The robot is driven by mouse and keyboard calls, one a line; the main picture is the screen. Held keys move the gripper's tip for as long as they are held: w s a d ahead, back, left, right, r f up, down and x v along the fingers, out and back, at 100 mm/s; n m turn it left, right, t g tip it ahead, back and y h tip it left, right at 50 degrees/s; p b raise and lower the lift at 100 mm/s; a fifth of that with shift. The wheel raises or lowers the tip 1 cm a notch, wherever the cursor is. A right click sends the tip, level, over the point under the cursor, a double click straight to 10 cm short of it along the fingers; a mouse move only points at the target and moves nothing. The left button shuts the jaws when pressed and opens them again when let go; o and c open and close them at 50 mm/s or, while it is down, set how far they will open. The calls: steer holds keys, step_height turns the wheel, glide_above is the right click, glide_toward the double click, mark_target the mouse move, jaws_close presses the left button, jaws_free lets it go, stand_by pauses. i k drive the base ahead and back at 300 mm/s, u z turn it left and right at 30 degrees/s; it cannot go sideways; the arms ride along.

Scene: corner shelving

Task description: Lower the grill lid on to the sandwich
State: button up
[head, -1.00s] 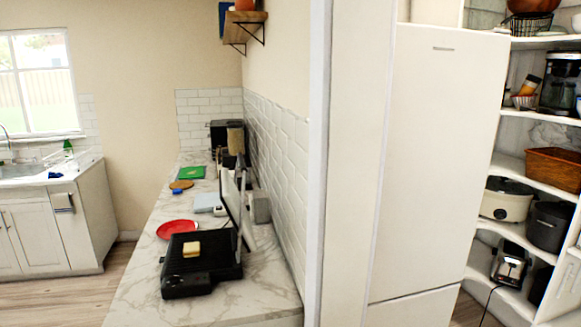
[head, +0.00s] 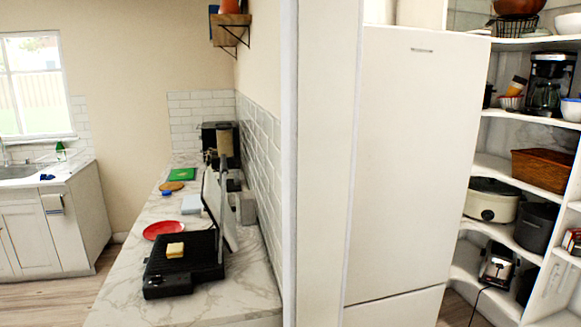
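The black grill (head: 183,265) sits on the near part of the marble counter at the left. Its lid (head: 218,205) stands raised, close to upright, on the right side of the base. A small pale-yellow sandwich (head: 175,250) lies on the ridged grill plate, towards the back of it. My gripper is not in view.
A red plate (head: 165,230), a green board (head: 183,175) and a dark appliance (head: 218,140) stand farther back on the counter (head: 210,303). A wall edge (head: 290,180) and a tall white fridge (head: 410,170) fill the middle. Corner shelves (head: 490,165) with cookware stand right.

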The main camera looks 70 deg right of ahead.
mark_target(223, 167)
steer(key=z, duration=0.85)
steer(key=i, duration=0.4)
steer(key=z, duration=0.05)
